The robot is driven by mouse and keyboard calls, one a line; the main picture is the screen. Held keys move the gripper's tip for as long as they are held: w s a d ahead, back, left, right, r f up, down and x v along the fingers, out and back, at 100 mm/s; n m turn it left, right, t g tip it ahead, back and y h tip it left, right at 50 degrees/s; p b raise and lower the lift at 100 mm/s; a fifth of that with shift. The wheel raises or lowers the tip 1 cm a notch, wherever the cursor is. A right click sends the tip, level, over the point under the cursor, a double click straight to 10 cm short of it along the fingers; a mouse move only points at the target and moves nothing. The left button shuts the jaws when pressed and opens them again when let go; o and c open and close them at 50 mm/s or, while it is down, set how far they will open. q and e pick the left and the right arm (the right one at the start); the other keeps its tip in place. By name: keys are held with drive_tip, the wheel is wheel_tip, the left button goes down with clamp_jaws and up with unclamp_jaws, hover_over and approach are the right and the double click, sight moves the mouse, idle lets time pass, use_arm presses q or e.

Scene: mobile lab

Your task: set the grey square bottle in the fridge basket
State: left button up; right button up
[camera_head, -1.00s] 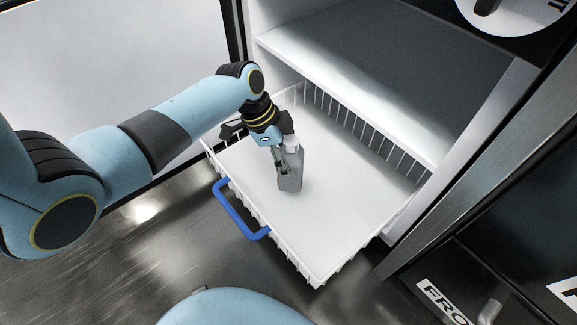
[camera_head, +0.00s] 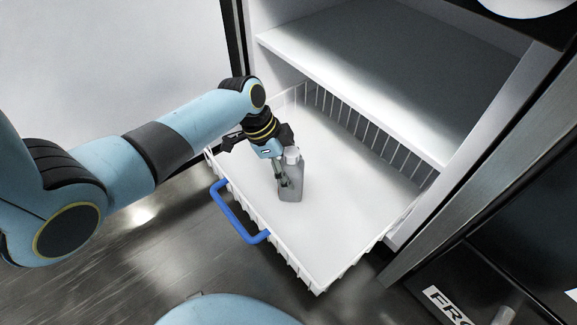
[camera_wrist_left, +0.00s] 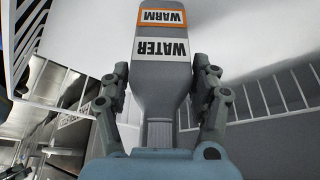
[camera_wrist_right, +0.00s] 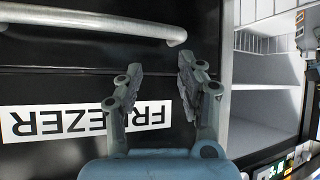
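The grey square bottle (camera_head: 290,178) is upright over the white floor of the wire fridge basket (camera_head: 345,225), inside its walls. I cannot tell whether its base touches the floor. In the left wrist view the bottle (camera_wrist_left: 163,80) sits between the two fingers (camera_wrist_left: 162,72), with WARM and WATER labels showing upside down. My right gripper (camera_wrist_right: 160,62) is open and empty in front of the black freezer door, and out of the head view.
The basket is pulled out, its blue handle (camera_head: 238,212) at the front. A white fridge shelf (camera_head: 385,75) lies above and behind it. The basket floor around the bottle is clear. In the right wrist view, the freezer door carries a metal handle (camera_wrist_right: 100,20) and a FREEZER label (camera_wrist_right: 75,118).

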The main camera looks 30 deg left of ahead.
use_arm(q)
drive_tip(key=shift+o, duration=0.9)
